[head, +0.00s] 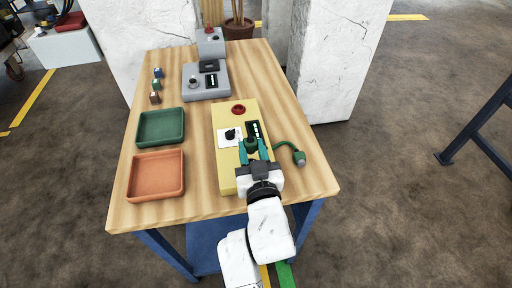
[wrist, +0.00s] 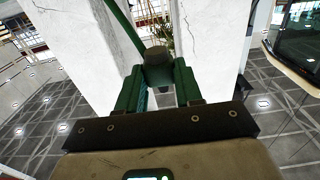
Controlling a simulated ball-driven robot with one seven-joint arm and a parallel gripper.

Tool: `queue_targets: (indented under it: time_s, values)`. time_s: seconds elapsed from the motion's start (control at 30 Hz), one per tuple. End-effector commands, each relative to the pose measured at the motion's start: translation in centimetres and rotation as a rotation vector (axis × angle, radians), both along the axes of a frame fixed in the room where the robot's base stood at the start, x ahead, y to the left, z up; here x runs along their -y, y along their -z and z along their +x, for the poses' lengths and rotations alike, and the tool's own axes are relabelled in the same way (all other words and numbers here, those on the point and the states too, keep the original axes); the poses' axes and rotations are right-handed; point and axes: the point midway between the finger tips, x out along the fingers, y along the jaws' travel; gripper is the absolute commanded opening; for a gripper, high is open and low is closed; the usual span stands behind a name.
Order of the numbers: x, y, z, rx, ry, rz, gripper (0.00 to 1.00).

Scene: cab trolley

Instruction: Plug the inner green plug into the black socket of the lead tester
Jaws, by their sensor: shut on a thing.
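My gripper (head: 251,147) is shut on a dark green plug (head: 251,142), held over the front half of a yellow box (head: 226,173). In the wrist view the plug (wrist: 158,70) sits between the green fingers, and a green lead (wrist: 122,22) runs off up and left. In the head view the green lead (head: 284,144) curves to the right, and its other plug (head: 299,157), with a grey end, lies at the yellow box's right. The yellow box has a white plate with a black round fitting (head: 231,134), left of the plug. I cannot tell whether the plug touches the box.
The yellow box also bears a red button (head: 238,109) and a dark strip (head: 254,130). A grey device (head: 205,92) stands behind it. A green tray (head: 161,113), an orange tray (head: 140,187) and small coloured blocks (head: 156,85) are at left. The wooden table (head: 308,183) is bare at its front right.

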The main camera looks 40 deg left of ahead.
Motion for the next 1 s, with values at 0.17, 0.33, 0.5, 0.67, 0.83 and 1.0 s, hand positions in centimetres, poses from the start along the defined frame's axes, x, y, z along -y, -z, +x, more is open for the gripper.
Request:
queue_targets:
  time_s: [0.17, 0.33, 0.5, 0.67, 0.83, 1.0]
  values:
    - [0.0, 1.4, 0.0, -0.001, 0.0, -0.001, 0.0]
    - [0.0, 2.6, 0.0, 0.001, 0.0, -0.001, 0.0]
    - [0.0, 3.7, 0.0, 0.001, 0.0, -0.001, 0.0]
    - [0.0, 4.2, 0.0, 0.0, 0.001, 0.0, 0.0]
    - [0.0, 4.3, 0.0, 0.0, 0.001, 0.0, 0.0]
    - [0.0, 4.2, 0.0, 0.0, 0.001, 0.0, 0.0]
